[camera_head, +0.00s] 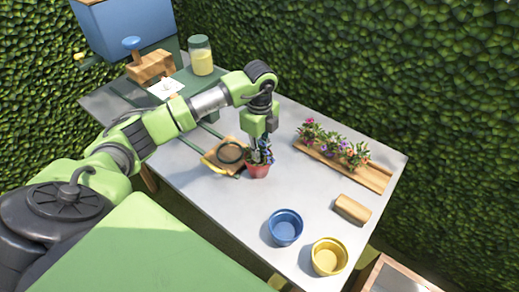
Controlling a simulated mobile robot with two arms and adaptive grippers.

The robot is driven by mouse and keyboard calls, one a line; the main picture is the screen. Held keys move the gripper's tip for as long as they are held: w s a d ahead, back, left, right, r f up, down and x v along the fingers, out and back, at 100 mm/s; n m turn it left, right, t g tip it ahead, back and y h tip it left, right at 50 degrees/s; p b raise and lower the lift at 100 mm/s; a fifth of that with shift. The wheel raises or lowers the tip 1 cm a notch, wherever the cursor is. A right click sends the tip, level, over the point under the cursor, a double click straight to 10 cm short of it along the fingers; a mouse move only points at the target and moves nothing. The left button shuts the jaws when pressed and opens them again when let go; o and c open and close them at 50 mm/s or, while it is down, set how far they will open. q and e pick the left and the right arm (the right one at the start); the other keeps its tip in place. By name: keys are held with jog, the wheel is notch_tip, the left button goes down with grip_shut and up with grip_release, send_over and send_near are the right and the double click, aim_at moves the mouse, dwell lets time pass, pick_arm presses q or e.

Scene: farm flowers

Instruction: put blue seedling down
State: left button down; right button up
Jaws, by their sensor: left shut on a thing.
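The blue seedling (262,154) has blue flowers and green leaves in a small red pot (257,170). It is upright near the middle of the grey table (215,200). My left gripper (262,138) points down from above and is shut on the seedling; its fingertips are partly hidden among the leaves. I cannot tell whether the pot touches the table. My right gripper is not in view.
A wooden tray (371,178) with several pink-flowered plants lies to the right. A wooden block (352,209), blue pot (285,227) and yellow pot (328,257) stand near the front. A wooden board with a dark ring (230,152) is just left of the seedling. A jar (201,56) stands behind.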

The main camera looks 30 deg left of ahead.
pick_arm(q)
jog(key=c, duration=1.9)
grip_release()
notch_tip(320, 180, up, 12)
jog(key=shift+r+b, duration=0.2)
jog(key=shift+b, duration=0.9)
jog(key=shift+s+f, duration=0.1)
